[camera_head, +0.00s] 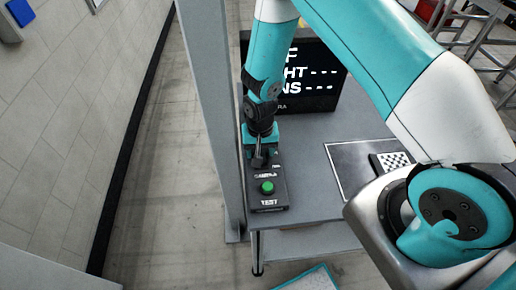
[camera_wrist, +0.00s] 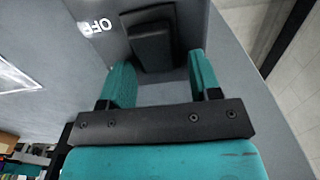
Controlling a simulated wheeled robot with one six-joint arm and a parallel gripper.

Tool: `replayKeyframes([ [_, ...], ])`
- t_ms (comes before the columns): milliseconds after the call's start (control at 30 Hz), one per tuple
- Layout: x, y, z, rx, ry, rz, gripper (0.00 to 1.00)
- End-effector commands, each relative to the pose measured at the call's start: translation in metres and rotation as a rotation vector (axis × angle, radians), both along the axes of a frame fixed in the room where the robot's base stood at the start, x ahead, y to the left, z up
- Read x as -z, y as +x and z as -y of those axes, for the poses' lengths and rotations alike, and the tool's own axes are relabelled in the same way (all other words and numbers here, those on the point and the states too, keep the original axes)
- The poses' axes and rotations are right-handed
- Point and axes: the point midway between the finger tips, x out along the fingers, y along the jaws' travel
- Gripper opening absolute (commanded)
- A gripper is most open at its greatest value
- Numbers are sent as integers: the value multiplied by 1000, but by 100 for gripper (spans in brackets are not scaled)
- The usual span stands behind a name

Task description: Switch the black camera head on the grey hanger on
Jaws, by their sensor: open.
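My gripper (camera_wrist: 162,82) shows two teal fingers, apart, with nothing held between them. A dark block-like part (camera_wrist: 152,45) lies just beyond the fingertips, between them in the picture; I cannot tell whether they touch it. White OFF lettering (camera_wrist: 95,26) shows beside it, turned over. In the head view my arm reaches down to the far end of a black box (camera_head: 268,203) with a green button and the words CAMERA and TEST. A dark knob-like part (camera_head: 258,157) stands there. I cannot make out the camera head or its grey hanger for certain.
A grey upright post (camera_head: 207,100) stands left of the grey table (camera_head: 310,205). A black screen (camera_head: 322,88) with white text, partly hidden by my arm, stands behind. A white-outlined mat (camera_head: 345,165) and a checkered plate (camera_head: 395,160) lie right. Floor is open left.

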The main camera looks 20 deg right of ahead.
Motion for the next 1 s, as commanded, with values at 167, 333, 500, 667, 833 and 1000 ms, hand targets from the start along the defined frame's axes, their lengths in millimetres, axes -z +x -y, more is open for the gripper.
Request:
replayKeyframes([
  [167, 0, 0, 0, 0, 0, 0, 53],
  [333, 0, 0, 0, 0, 0, 0, 14],
  [500, 0, 0, -1, -1, -3, 10, 8],
  [667, 3, -4, -3, -4, -40, 116, 8],
  [833, 2, -8, -4, -4, -95, 288, 8],
  [1000, -3, -9, -4, -2, -120, 370, 8],
])
